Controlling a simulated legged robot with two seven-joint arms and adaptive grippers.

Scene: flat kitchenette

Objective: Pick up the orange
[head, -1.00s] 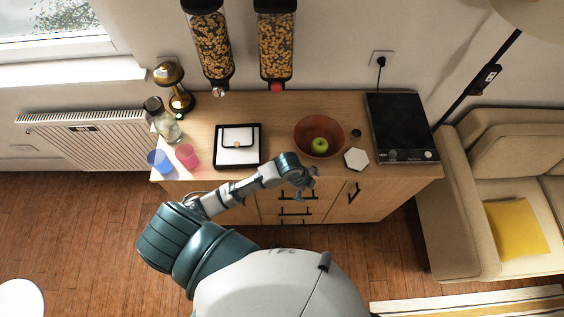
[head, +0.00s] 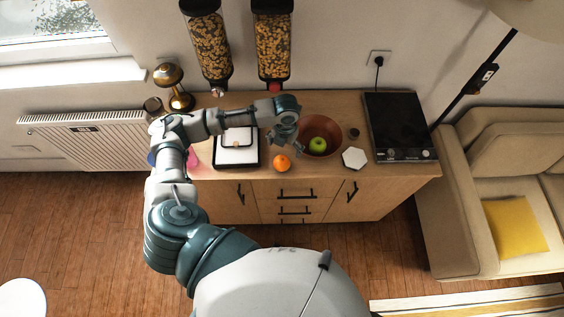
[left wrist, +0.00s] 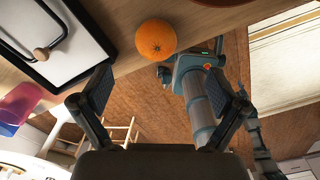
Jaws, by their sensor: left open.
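The orange (head: 282,163) sits on the wooden counter near its front edge, in front of the brown bowl (head: 336,131). It also shows in the left wrist view (left wrist: 156,39), whole and unobstructed, ahead of the fingers at the top. My left gripper (head: 298,146) is over the counter, just behind and slightly right of the orange in the head view, close to the bowl's left side. In the left wrist view my left gripper (left wrist: 165,88) has its two fingers wide apart with nothing between them. My right gripper is not seen.
A green apple (head: 318,145) lies in the bowl. A white hexagonal piece (head: 354,158) and a black cooktop (head: 400,125) are to the right. Two cereal dispensers (head: 272,45) hang behind.

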